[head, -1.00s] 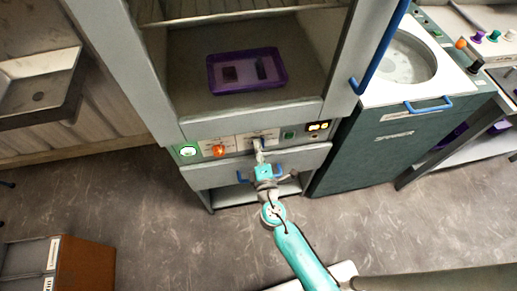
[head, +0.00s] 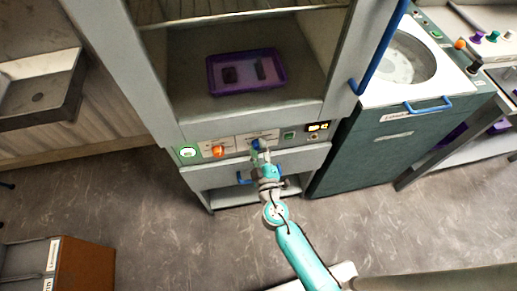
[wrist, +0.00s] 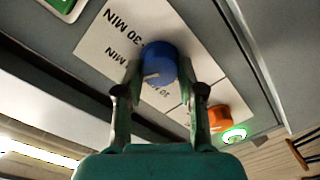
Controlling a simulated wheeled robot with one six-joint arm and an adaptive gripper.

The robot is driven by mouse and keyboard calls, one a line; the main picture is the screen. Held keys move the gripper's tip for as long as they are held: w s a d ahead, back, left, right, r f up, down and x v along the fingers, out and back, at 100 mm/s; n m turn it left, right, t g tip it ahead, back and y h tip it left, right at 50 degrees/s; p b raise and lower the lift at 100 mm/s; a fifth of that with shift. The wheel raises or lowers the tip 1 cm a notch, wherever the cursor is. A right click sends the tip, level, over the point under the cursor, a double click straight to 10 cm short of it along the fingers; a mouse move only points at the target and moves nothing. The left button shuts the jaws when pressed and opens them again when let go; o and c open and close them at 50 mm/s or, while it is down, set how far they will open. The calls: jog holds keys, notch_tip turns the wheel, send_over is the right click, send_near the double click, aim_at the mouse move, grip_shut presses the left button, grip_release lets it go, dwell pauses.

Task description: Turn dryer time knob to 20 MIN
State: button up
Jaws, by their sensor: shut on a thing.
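The dryer time knob is a blue round knob (wrist: 159,63) with a pale pointer line, on a white label plate (wrist: 98,36). Two "MIN" markings, one of them "30 MIN", read on the plate in the wrist view; another marking is partly hidden by my gripper. The knob also shows small in the head view (head: 259,145). My gripper (wrist: 160,82) has its fingers on either side of the knob and is shut on it. The pointer line slants toward the lower left in the wrist view. The exact setting is hard to read.
An orange knob (head: 218,151) and a lit green button (head: 187,152) sit left of the time knob. The dryer (head: 165,105) is open, with a purple tray (head: 247,91) inside. A blue handle (head: 374,62) is on the right.

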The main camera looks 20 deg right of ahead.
jog(key=shift+d+m, duration=0.1)
jog(key=shift+m, duration=0.3)
jog(key=o, duration=1.2)
jog(key=shift+c, duration=0.2)
jog(key=shift+s, duration=0.15)
jog(key=s+a, duration=0.1)
jog(key=s, duration=1)
jog(key=shift+s, duration=0.35)
